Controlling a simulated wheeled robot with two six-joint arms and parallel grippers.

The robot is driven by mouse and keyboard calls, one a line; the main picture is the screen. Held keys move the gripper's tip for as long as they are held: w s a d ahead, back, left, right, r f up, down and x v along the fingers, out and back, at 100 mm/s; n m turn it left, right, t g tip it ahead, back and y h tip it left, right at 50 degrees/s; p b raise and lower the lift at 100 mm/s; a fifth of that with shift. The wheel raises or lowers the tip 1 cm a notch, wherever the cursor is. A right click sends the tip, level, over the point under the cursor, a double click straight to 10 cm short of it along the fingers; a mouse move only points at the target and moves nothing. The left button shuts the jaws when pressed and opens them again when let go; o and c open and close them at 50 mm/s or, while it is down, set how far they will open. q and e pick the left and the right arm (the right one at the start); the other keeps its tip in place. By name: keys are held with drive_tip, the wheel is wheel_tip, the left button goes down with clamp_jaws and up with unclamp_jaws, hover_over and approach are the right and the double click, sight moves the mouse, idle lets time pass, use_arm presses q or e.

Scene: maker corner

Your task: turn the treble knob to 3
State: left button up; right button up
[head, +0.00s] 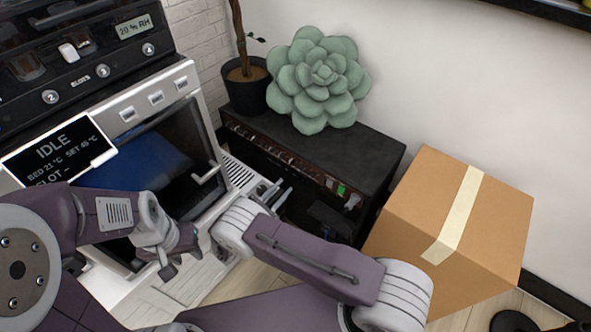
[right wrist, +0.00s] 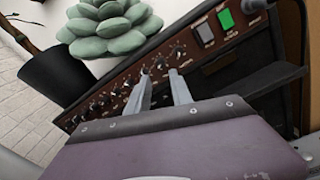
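The amplifier (head: 335,150) is a dark box against the wall with a brown knob panel on its front. In the right wrist view the knob panel (right wrist: 205,52) carries a row of small dark knobs with pale markings; the labels are too small to read. My right gripper (right wrist: 160,72) has its two fingers apart, the tips close to the panel on either side of a small knob (right wrist: 160,65). I cannot tell whether they touch it. In the head view my right gripper (head: 275,190) is partly hidden by my arm. My left gripper (head: 180,258) is open and empty before the white machine.
A green succulent (head: 320,78) and a dark plant pot (head: 246,88) stand on the amplifier. A white machine with a screen (head: 58,150) stands at left. A cardboard box (head: 455,225) is at right. The amplifier panel also has a green lit switch (right wrist: 225,19).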

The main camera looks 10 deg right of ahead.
sight(300, 170)
drive_tip(key=b+x, duration=0.2)
drive_tip(key=x, duration=0.6)
drive_tip(key=shift+f, duration=0.1)
drive_tip(key=shift+w+d, duration=0.25)
drive_tip(key=shift+d, duration=0.1)
clamp_jaws()
